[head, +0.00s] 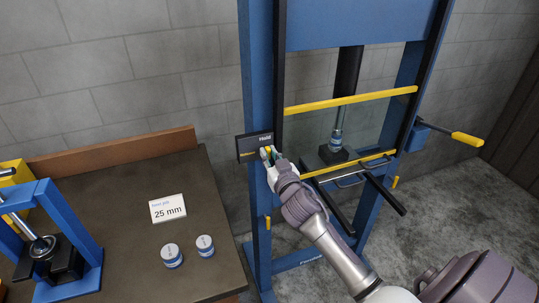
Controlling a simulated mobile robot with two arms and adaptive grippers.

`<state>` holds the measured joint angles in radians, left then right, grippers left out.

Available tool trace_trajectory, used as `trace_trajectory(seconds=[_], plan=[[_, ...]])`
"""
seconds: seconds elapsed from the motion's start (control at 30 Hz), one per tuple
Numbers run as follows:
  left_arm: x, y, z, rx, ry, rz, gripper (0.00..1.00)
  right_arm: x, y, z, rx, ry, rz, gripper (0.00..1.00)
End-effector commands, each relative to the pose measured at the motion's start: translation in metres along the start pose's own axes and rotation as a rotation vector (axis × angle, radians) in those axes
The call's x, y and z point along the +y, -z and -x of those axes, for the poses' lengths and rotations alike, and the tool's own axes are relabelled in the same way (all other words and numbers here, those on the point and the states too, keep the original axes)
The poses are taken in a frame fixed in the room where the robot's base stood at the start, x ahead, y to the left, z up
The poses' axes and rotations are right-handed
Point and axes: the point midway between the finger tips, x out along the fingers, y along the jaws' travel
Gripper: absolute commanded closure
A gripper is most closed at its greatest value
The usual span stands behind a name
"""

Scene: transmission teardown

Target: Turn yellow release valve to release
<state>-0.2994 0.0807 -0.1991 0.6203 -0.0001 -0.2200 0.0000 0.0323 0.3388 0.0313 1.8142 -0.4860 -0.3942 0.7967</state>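The blue hydraulic press (257,75) stands in the middle of the head view. A small black panel (244,143) with a label that appears to read "Hold" is on its left upright. A small yellow part, likely the release valve (250,154), shows at the panel's lower edge, partly hidden by my gripper. My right gripper (268,154) is at the panel, its fingertips over or against the yellow part. The fingertips are too small to tell whether they are open or shut on it. My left gripper is not in view.
A yellow-gripped lever (466,138) sticks out right of the press. A yellow-edged guard (350,101) spans its front. The dark workbench (120,195) at left holds a small blue press (70,215), a "25 mm" card (167,208) and two round pieces (172,255).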

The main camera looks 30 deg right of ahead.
Motion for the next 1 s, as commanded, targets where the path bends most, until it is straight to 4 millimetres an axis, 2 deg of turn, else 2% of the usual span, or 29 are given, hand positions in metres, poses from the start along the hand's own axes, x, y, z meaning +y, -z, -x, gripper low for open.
trace_trajectory(seconds=[0.47, 0.67, 1.0], plan=[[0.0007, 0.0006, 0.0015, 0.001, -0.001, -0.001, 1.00, -0.0009, 0.0000, 0.0003, -0.001, 0.000, 0.054, 1.00], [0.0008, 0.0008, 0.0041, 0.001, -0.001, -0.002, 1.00, -0.0021, -0.0001, 0.0003, -0.001, 0.000, 0.177, 1.00], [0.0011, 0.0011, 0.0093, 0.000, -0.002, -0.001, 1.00, -0.0053, -0.0015, 0.0003, -0.002, 0.001, 0.489, 1.00]])
